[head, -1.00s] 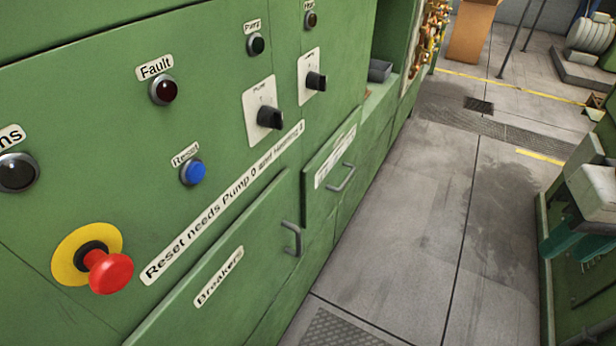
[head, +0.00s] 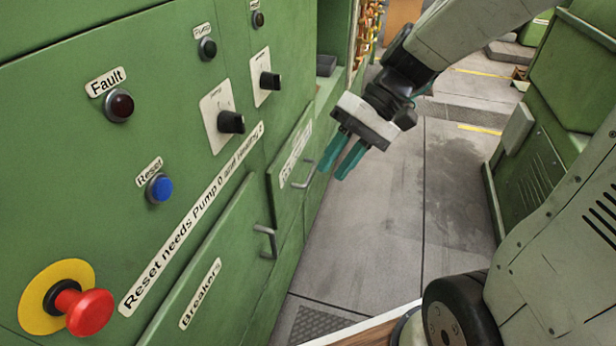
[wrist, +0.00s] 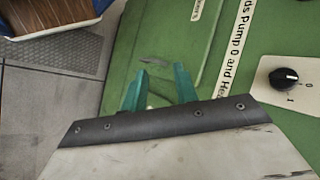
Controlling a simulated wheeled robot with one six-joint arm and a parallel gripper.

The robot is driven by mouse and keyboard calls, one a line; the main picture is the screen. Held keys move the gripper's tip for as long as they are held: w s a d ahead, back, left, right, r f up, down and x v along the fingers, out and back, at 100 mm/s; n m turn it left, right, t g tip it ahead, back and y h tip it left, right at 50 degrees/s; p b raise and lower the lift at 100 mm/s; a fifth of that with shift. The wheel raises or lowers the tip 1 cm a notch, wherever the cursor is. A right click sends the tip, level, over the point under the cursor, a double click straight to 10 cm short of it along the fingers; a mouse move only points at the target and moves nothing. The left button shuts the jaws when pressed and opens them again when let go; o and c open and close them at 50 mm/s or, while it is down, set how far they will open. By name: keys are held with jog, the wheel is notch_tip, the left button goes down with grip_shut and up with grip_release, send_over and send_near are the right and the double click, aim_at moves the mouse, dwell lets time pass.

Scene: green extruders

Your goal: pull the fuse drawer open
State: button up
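The drawer (head: 285,190) is a green panel with a white label too blurred to read, right of the Breakers panel; I take it for the fuse drawer. It looks shut, flush with the cabinet. Its grey bar handle (head: 305,175) is on its front. My gripper (head: 332,172) is in front of and just right of this handle, its two teal fingers apart and empty. I cannot tell whether a finger touches the handle. In the wrist view my fingers (wrist: 160,88) are apart; a grey handle (wrist: 153,62) beyond them seems to be the Breakers one.
The Breakers panel (head: 205,275) has its own handle (head: 267,242), left of and below the drawer. Knobs (head: 231,122), a blue Reset button (head: 159,188) and a red emergency stop (head: 84,310) project from the cabinet. Grey floor (head: 370,230) is clear; green machinery (head: 550,130) stands right.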

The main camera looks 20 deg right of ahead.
jog(key=w+f+m+t+y, duration=0.2)
jog(key=w+f+y, duration=0.3)
jog(key=w, duration=0.4)
jog(key=m+t, duration=0.6)
jog(key=t, duration=0.3)
send_near(309, 175)
jog(key=f+x, duration=0.1)
jog(key=x, duration=0.9)
jog(key=shift+r, duration=0.15)
grip_shut()
